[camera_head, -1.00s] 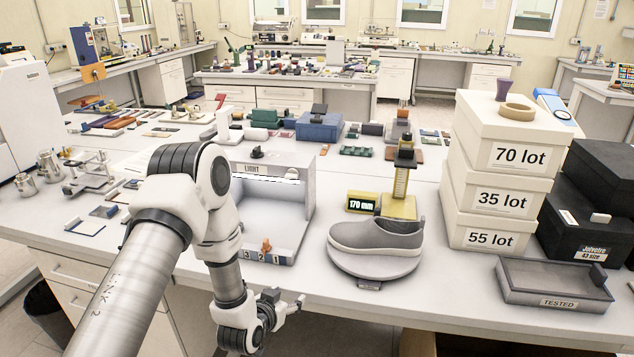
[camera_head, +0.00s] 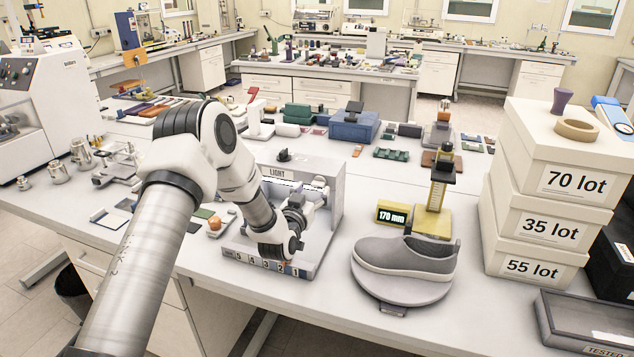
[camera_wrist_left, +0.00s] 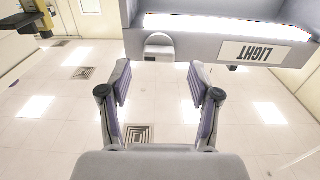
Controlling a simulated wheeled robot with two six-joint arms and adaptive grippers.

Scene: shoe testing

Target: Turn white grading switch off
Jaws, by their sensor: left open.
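The grey light box (camera_head: 333,215) marked LIGHT stands on the near bench, with numbers along its front base. Its white light strip (camera_wrist_left: 225,27) glows in the left wrist view, where the box appears upside down. A pale, rounded, switch-like part (camera_wrist_left: 158,46) sits at the box's edge beside the strip; I cannot read its position. My left gripper (camera_head: 318,193) is in front of the box opening. In the left wrist view its two fingers (camera_wrist_left: 158,72) are apart and empty, close to the pale part, with a visible gap. My right gripper is not in view.
A grey shoe (camera_head: 405,254) on a round stand and a 170 mm gauge (camera_head: 391,213) stand right of the box. Stacked lot boxes (camera_head: 560,180) and a TESTED tray (camera_head: 590,325) are farther right. An orange object (camera_head: 214,224) lies left of my forearm.

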